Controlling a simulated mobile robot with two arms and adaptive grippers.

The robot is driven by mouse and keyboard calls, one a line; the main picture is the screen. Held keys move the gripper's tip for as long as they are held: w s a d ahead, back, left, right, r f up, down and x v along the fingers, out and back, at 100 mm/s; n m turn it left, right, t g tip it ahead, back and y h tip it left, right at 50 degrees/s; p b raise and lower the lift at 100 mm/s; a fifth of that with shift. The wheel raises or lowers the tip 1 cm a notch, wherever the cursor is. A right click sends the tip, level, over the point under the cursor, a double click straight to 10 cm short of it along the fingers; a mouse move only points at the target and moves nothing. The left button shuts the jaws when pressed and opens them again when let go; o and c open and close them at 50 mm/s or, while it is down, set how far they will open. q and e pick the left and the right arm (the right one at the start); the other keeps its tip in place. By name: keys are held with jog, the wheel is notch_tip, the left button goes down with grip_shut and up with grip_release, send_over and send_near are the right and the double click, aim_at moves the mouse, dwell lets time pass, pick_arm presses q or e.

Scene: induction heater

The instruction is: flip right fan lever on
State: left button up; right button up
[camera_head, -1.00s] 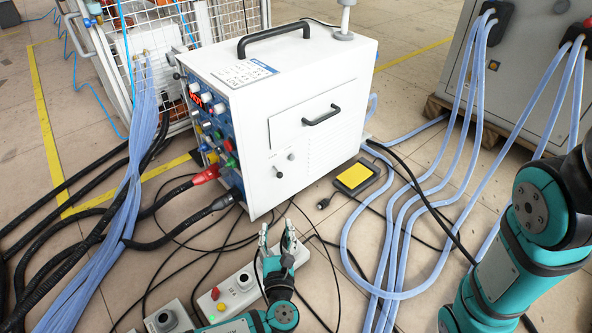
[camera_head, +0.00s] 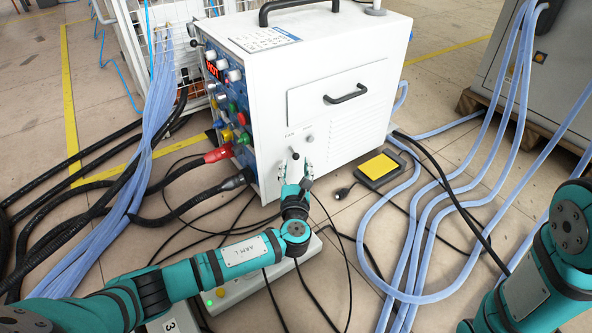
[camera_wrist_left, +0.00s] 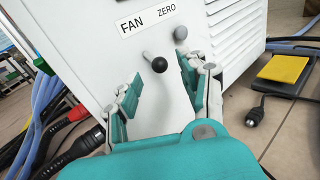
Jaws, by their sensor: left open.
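The white heater cabinet (camera_head: 300,90) stands ahead of me. In the left wrist view its front panel carries a FAN label (camera_wrist_left: 131,25) and a ZERO label (camera_wrist_left: 163,11). A small lever with a black ball end (camera_wrist_left: 158,65) sticks out below the FAN label. A grey knob (camera_wrist_left: 180,33) sits up and right of it, and it also shows in the head view (camera_head: 310,138). My left gripper (camera_head: 297,168) is open at the panel, its fingers on either side of the black ball, with no clear contact. My right gripper is out of view.
A red plug (camera_head: 218,154) and black cables leave the cabinet's control side. A yellow-topped pedal (camera_head: 378,167) lies on the floor to the right, near blue hoses (camera_head: 420,215). A power strip (camera_head: 240,285) lies under my left arm.

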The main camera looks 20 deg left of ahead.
aim_at(294, 153)
pick_arm(q)
jog(key=shift+b+x, duration=0.6)
jog(key=shift+x, duration=0.85)
jog(key=shift+c, duration=0.3)
grip_shut()
